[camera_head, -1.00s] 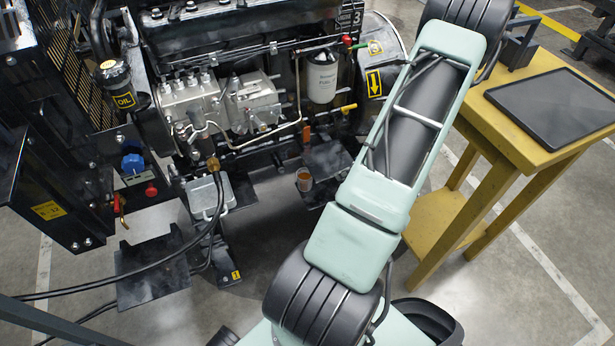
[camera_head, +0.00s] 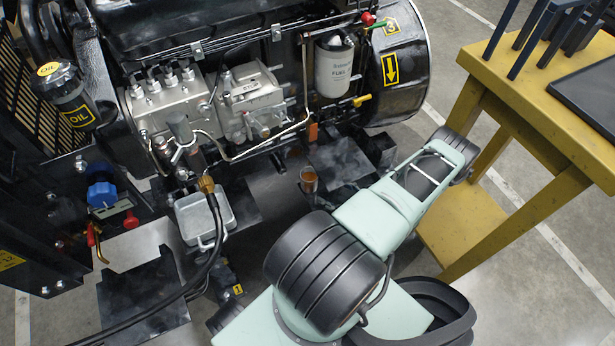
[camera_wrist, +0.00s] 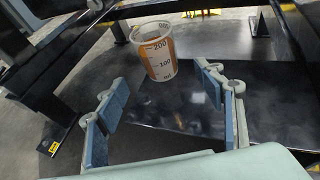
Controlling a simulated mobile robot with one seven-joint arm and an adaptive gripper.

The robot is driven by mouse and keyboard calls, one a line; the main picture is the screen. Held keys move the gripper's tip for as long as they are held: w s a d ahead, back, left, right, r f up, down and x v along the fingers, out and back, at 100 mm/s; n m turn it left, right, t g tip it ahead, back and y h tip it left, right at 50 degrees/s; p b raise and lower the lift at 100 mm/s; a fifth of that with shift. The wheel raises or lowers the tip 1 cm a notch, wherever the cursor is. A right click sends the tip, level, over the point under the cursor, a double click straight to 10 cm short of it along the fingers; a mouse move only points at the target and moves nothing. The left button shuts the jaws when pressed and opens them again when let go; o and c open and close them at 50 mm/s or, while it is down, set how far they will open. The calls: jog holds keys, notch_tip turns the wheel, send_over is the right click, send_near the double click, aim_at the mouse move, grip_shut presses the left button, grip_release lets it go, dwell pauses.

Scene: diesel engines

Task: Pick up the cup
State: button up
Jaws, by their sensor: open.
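The cup (camera_head: 309,180) is a small clear measuring cup with orange-brown contents or backing. In the head view it stands upright below the engine's fuel filter, by a dark plate. In the wrist view the cup (camera_wrist: 155,52) shows markings of 100 and 200 and sits beyond the fingertips, a little left of the middle. My gripper (camera_wrist: 165,98) is open, with blue-padded fingers apart and nothing between them.
The diesel engine (camera_head: 225,95) stands just behind and above the cup. A grey metal box (camera_head: 204,216) with a black hose (camera_head: 190,285) is to its left. A yellow table (camera_head: 540,110) with a black tray (camera_head: 590,95) stands at the right. A dark plate (camera_wrist: 215,105) lies below the fingers.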

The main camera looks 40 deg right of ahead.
aim_at(315, 184)
jog(key=b+x, duration=0.3)
jog(key=x, duration=0.8)
jog(key=shift+a, duration=0.1)
jog(key=shift+r, duration=0.1)
jog(key=c, duration=1.5)
jog(key=shift+r, duration=0.15)
jog(key=shift+c, duration=0.2)
